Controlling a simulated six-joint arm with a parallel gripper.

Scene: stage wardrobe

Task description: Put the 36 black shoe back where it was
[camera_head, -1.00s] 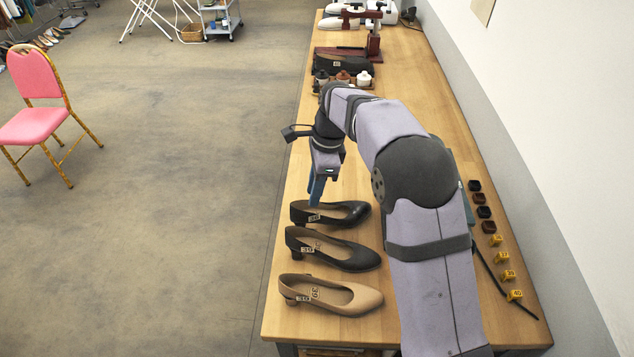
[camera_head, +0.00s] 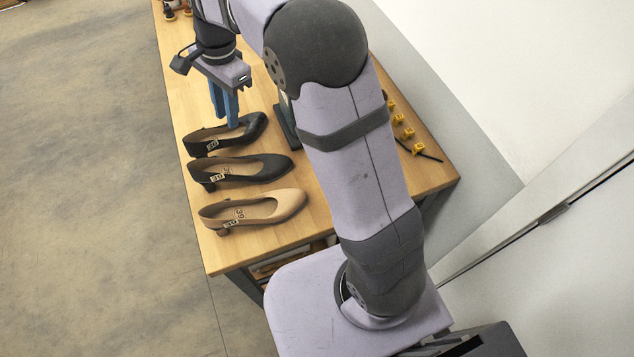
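Two black heeled shoes and a tan one stand in a row at the table's near end, toes to the right. The far black shoe (camera_head: 252,127) has a white size tag at its heel side; its number is too small to read surely. The middle black shoe (camera_head: 262,167) and the tan shoe (camera_head: 282,206) also carry tags. My gripper (camera_head: 229,120) points down, its blue fingertips over the opening of the far black shoe. Both fingers show close together. I cannot tell whether they touch or grip the shoe.
The wooden table (camera_head: 222,258) has a bare strip at its front. Small yellow numbered markers (camera_head: 403,125) and a thin dark rod (camera_head: 420,150) lie along the right side. My arm hides much of the table's middle. A wall stands to the right and open floor lies left.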

